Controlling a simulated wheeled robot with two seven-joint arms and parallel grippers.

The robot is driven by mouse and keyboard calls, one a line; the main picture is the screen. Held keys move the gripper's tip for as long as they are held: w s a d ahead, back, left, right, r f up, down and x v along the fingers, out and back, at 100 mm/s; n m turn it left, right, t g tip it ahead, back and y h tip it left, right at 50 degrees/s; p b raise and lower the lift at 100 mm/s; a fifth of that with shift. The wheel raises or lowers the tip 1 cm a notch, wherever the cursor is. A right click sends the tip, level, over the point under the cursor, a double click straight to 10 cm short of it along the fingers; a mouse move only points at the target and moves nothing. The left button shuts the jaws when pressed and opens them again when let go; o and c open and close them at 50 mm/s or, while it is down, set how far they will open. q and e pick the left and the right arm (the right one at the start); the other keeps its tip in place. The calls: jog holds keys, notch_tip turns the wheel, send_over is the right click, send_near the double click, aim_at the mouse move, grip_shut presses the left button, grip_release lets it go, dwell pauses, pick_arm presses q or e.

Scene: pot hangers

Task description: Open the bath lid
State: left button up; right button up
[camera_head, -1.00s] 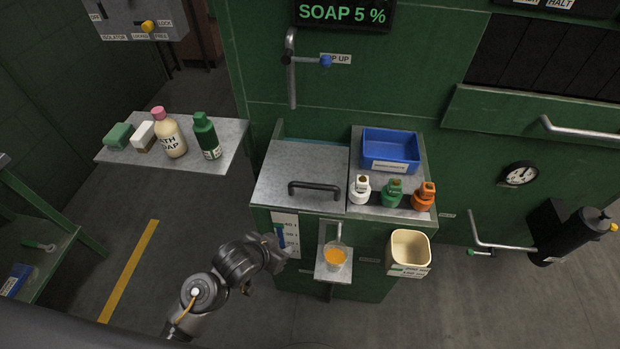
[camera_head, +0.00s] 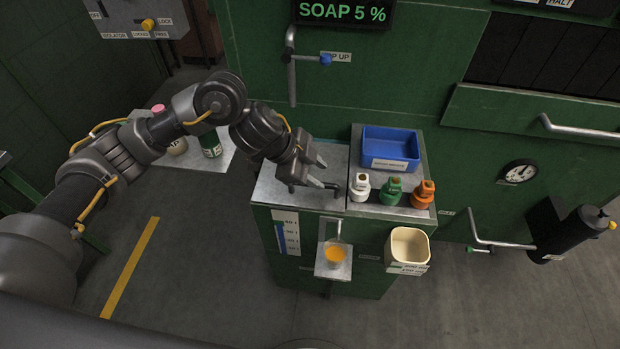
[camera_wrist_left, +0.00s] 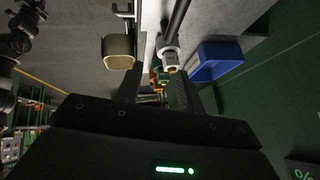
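The grey metal bath lid (camera_head: 272,190) lies closed on the green cabinet, left of the bottles. Its dark bar handle (camera_head: 330,185) is partly hidden by my left gripper (camera_head: 315,172) in the head view. My left gripper is above the lid at the handle, with its two fingers apart. In the left wrist view a dark bar, apparently the handle (camera_wrist_left: 176,20), shows just beyond the open fingers (camera_wrist_left: 157,88). I cannot tell whether the fingers touch it. My right gripper is not in view.
White, green and orange bottles (camera_head: 392,191) stand right of the lid, before a blue tray (camera_head: 390,146). A tap pipe (camera_head: 291,70) hangs on the wall behind.

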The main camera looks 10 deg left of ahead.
pick_arm(q)
jog(key=w+a+r+y, duration=0.1)
jog(key=a+r+y, duration=0.1)
jog(key=a, duration=0.4)
jog(key=shift+n, duration=0.3)
jog(key=x, duration=1)
jog(key=shift+d+f+p, duration=0.1)
jog(key=shift+f+p, duration=0.25)
grip_shut()
